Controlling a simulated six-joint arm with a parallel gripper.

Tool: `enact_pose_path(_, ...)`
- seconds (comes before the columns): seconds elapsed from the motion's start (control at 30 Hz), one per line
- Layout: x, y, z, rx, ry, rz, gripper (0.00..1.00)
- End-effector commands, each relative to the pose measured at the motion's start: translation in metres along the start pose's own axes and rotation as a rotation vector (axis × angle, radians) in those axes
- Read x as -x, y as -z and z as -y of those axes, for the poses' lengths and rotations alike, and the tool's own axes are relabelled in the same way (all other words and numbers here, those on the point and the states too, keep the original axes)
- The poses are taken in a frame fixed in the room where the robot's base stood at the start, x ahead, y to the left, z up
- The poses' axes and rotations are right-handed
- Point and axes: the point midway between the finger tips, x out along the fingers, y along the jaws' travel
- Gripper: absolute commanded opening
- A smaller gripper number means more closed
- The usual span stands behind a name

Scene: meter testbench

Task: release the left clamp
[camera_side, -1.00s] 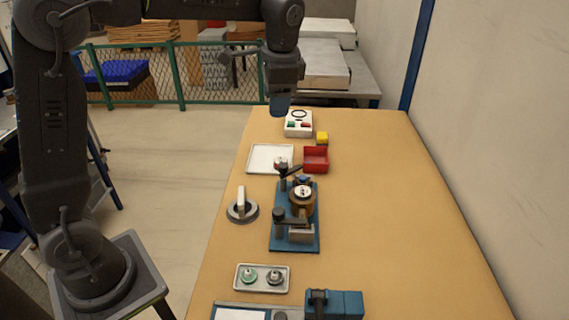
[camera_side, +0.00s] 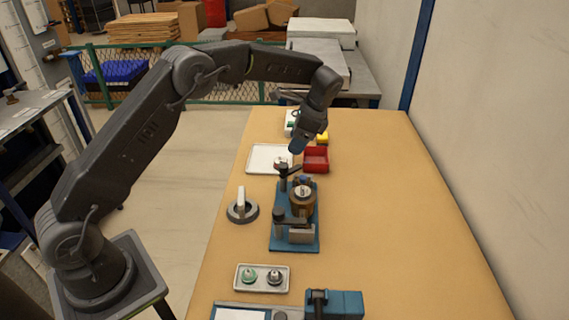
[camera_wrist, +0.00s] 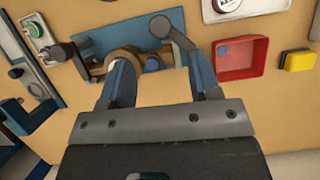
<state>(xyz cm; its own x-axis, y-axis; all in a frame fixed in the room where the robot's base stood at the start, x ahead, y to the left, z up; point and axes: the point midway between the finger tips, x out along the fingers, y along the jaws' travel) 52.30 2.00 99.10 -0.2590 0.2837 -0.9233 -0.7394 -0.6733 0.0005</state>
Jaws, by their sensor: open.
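A blue fixture (camera_side: 308,241) on the table holds a round copper-coloured meter (camera_side: 303,204). A dark clamp with a lever (camera_side: 284,171) stands at its far end and another clamp (camera_side: 279,218) at its near end. In the wrist view one clamp (camera_wrist: 72,58) is left of the meter (camera_wrist: 124,60) and the other (camera_wrist: 163,27) is right of it; the left one's bar reaches toward the meter. My gripper (camera_side: 295,148) is above the far end of the fixture, tilted down. In the wrist view its blue fingers (camera_wrist: 162,75) are apart, with nothing between them; the left finger partly hides the meter.
A red bin (camera_side: 316,159), yellow block (camera_side: 322,138) and white tray (camera_side: 262,158) lie beyond the fixture. A grey ring with an upright white handle (camera_side: 241,208) is left of it. A small tray (camera_side: 262,289) is nearer. The table's right side is clear.

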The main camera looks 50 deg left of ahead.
Motion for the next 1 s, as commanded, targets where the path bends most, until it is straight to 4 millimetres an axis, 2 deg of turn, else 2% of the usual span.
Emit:
enact_pose_path(0.2, -0.046, -0.001, 0.000, 0.000, -0.003, 0.001, 0.57)
enact_pose_path(0.4, -0.075, 0.000, 0.000, 0.002, -0.001, 0.000, 0.57)
enact_pose_path(0.6, -0.087, 0.000, 0.000, 0.002, 0.001, -0.001, 0.57)
enact_pose_path(0.87, -0.087, 0.000, 0.000, 0.001, 0.001, -0.002, 0.57)
enact_pose_path(1.0, -0.087, 0.000, 0.000, 0.001, 0.001, -0.002, 0.45)
